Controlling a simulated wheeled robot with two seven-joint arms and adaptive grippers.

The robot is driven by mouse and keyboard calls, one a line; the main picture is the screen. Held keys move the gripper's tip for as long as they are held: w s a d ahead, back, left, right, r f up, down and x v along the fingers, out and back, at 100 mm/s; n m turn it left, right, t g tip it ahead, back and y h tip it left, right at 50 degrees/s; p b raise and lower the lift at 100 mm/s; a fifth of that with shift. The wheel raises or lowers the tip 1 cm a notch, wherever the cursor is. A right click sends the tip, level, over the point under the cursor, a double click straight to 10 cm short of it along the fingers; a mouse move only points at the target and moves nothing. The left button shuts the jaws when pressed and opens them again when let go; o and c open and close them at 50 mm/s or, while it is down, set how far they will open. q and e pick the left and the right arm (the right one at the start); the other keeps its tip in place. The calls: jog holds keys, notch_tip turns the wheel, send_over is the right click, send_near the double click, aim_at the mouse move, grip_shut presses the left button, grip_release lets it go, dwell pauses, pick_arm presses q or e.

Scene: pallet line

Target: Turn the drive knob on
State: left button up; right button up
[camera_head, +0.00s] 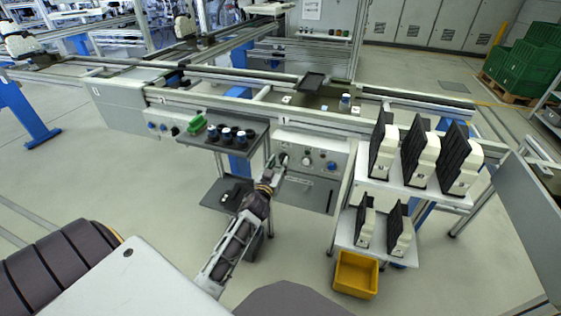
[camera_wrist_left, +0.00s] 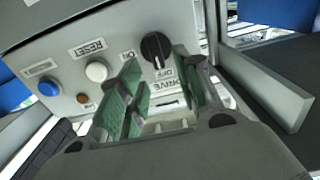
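The drive knob (camera_wrist_left: 154,46) is a black round knob on the grey control panel (camera_wrist_left: 62,62), with DRIVE, ON and OFF labels that appear inverted in the wrist view. A pale mark on the knob points toward the OFF label. My left gripper (camera_wrist_left: 158,64) is open, its green-padded fingers on either side of the knob in the picture. I cannot tell whether they touch it. In the head view the left gripper (camera_head: 282,165) is at the left end of the panel (camera_head: 325,189) and largely hides the knob. My right gripper is not in view.
A white RESET button (camera_wrist_left: 96,71), a blue button (camera_wrist_left: 48,88) and a small orange lamp (camera_wrist_left: 83,98) are on the same panel. A shelf (camera_head: 190,141) with dark cylinders is left of it. A rack (camera_head: 400,190) with black-and-white parts and a yellow bin (camera_head: 355,274) are right.

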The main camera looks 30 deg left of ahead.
pick_arm(q)
jog(key=shift+x, duration=1.3)
grip_shut()
